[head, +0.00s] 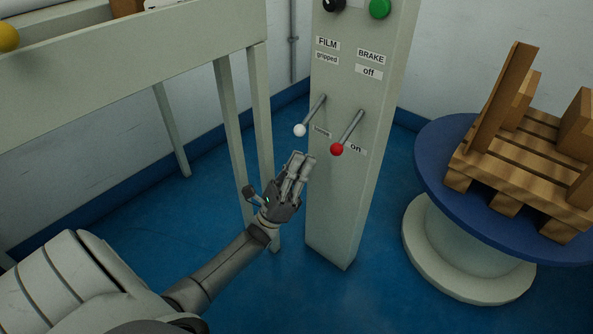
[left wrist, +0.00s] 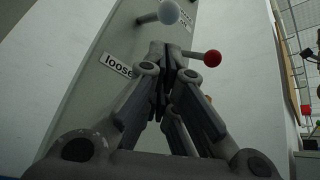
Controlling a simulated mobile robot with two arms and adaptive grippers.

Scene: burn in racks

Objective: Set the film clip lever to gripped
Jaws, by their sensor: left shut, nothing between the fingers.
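The film clip lever is a grey rod with a white ball knob (head: 300,130) on the control post (head: 338,205). It slants down toward the lower label, below the labels "FILM" and "gripped" (head: 327,58). The white knob also shows at the top of the left wrist view (left wrist: 169,12), with a "loose" label (left wrist: 118,66) to its left. My left gripper (head: 301,158) is shut and empty, just below the white knob and apart from it in the head view. Its closed fingertips (left wrist: 168,48) point up toward the knob. My right gripper is not in view.
The brake lever with a red knob (head: 337,149) is close to the right of my left gripper. A green button (head: 380,8) and a black knob top the post. A blue turntable (head: 437,165) with a wooden pallet stands right, a grey frame (head: 232,130) left.

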